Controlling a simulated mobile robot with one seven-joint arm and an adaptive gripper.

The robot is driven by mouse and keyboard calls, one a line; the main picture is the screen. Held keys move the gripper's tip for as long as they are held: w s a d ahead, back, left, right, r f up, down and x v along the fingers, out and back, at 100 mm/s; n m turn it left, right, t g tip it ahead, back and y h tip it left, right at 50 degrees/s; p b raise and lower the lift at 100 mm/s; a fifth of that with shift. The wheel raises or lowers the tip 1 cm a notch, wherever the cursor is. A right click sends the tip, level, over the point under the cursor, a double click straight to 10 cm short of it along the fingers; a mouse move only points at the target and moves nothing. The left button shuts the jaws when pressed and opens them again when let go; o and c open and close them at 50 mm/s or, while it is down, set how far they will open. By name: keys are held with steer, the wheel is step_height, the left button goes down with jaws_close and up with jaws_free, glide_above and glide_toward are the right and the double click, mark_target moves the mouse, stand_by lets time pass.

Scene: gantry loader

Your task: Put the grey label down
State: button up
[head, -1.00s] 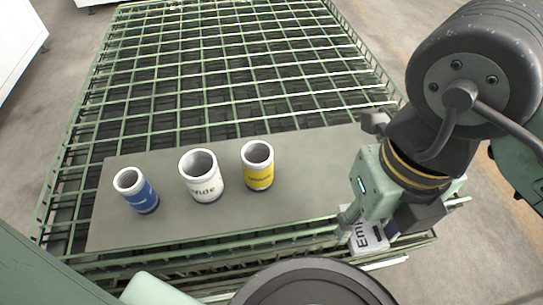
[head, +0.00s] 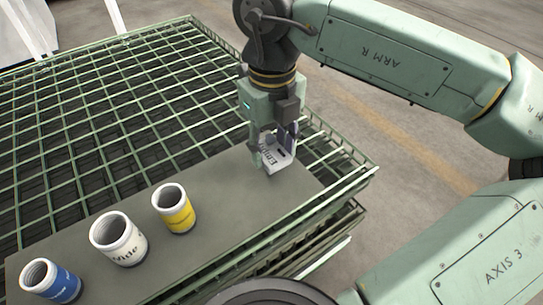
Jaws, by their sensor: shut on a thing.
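The grey label (head: 279,158) is a light grey piece with dark lettering that begins "Em"; the rest of the text is hidden. My gripper (head: 276,150) is shut on it, with a finger on either side. It is over the right end of the grey board (head: 237,189), to the right of the yellow-banded cup. I cannot tell whether the label touches the board or hangs just above it.
On the board stand a yellow-banded cup (head: 178,214), a wider white cup (head: 124,244) and a blue cup (head: 60,285). The green wire mesh crate (head: 98,133) extends behind. Bare board lies between the yellow-banded cup and my gripper.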

mark_target(272, 153)
steer(key=shift+f, duration=1.8)
steer(key=shift+f+b, duration=0.15)
steer(key=shift+b, duration=0.2)
steer(key=o, duration=1)
step_height(272, 153, up, 12)
steer(key=shift+r+p, duration=0.2)
steer(key=shift+p, duration=0.65)
steer(key=shift+a, duration=0.1)
